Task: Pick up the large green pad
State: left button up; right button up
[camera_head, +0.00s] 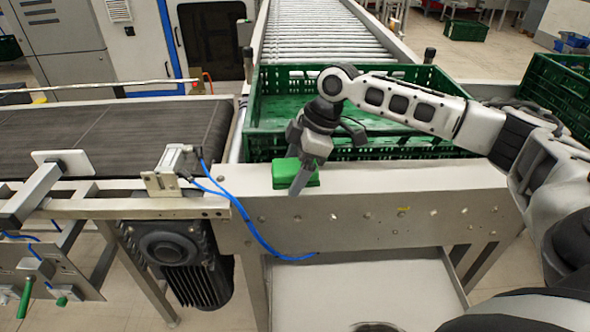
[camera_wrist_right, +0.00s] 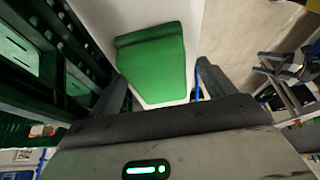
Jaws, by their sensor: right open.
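The large green pad (camera_head: 286,173) lies on the flat top of the pale metal frame in front of the green crate. In the right wrist view the pad (camera_wrist_right: 152,62) shows whole, between and beyond the two fingers. My right gripper (camera_head: 304,180) is at the pad and hides part of it in the head view. In the right wrist view my right gripper (camera_wrist_right: 160,92) is open, with its fingers apart and the near end of the pad between them. I cannot tell whether the fingers touch the pad. My left gripper is not in view.
A green crate (camera_head: 262,146) stands on the roller conveyor (camera_head: 325,35) just behind the pad. A dark belt conveyor (camera_head: 110,135) lies to the left. A blue cable (camera_head: 240,208) hangs left of the pad. Another green crate (camera_head: 560,85) is at right.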

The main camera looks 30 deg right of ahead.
aim_at(289, 166)
jog(key=c, duration=1.1)
jog(key=shift+o, duration=0.2)
jog(key=shift+b, duration=0.4)
notch_tip(289, 166, up, 4)
jog(key=shift+s+d+b, duration=0.1)
jog(key=shift+s+b, duration=0.05)
jog(key=shift+b, duration=0.2)
jog(key=s+r, duration=0.1)
jog(key=s+d+r, duration=0.1)
jog(key=s+r, duration=0.1)
jog(key=r, duration=0.1)
jog(key=shift+s+d, duration=0.1)
jog(key=shift+d, duration=0.15)
pick_arm(q)
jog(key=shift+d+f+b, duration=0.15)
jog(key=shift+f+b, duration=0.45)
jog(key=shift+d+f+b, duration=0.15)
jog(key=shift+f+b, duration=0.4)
jog(key=shift+b, duration=0.05)
pick_arm(e)
jog(key=s+d+r, duration=0.4)
jog(key=s+r, duration=0.1)
jog(key=s, duration=0.4)
jog(key=shift+s+r, duration=0.2)
